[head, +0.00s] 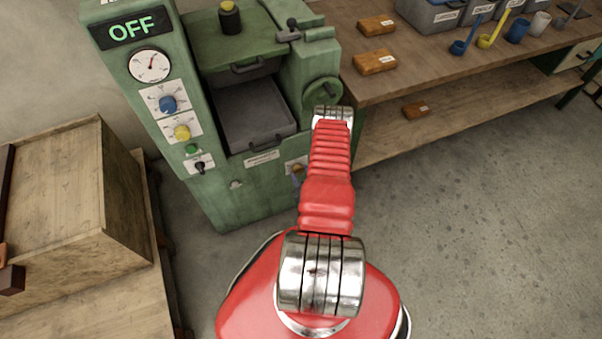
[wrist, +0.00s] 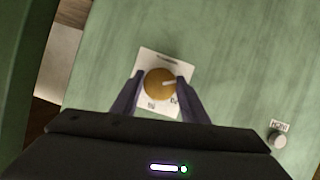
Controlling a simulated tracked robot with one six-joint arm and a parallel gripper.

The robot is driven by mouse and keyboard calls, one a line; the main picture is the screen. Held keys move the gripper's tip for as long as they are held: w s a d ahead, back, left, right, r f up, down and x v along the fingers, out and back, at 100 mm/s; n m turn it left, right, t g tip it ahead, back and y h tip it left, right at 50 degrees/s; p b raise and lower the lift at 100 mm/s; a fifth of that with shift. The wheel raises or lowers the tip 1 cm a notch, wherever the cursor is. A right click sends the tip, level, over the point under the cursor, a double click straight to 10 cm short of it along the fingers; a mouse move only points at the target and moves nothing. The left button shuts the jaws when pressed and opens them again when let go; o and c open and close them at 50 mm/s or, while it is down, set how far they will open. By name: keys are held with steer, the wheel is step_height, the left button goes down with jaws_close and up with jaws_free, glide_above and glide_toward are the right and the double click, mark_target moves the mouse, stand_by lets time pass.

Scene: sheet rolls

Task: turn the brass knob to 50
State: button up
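The brass knob (wrist: 158,85) sits on a white plate (wrist: 148,56) on the green machine front in the wrist view. A pale pointer line on it points to the right, slightly up in that picture. The plate's print is too small to read. My gripper (wrist: 160,80) has its two dark fingers on either side of the knob. A small gap shows on the left; I cannot tell whether the right finger touches. In the head view the plate (head: 291,164) shows low on the machine, beside my red arm, which partly blocks the view there.
The green machine (head: 250,190) has an OFF display (head: 132,28), a gauge (head: 150,66), a blue knob (head: 168,104), a yellow knob (head: 182,132) and a handwheel (head: 322,91). A wooden crate (head: 70,200) stands left, a workbench (head: 440,85) right. A small round knob (wrist: 278,140) is near my gripper.

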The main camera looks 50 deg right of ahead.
steer(key=c, duration=0.4)
steer(key=shift+d, duration=0.25)
steer(key=shift+c, duration=0.7)
steer(key=shift+a, duration=0.15)
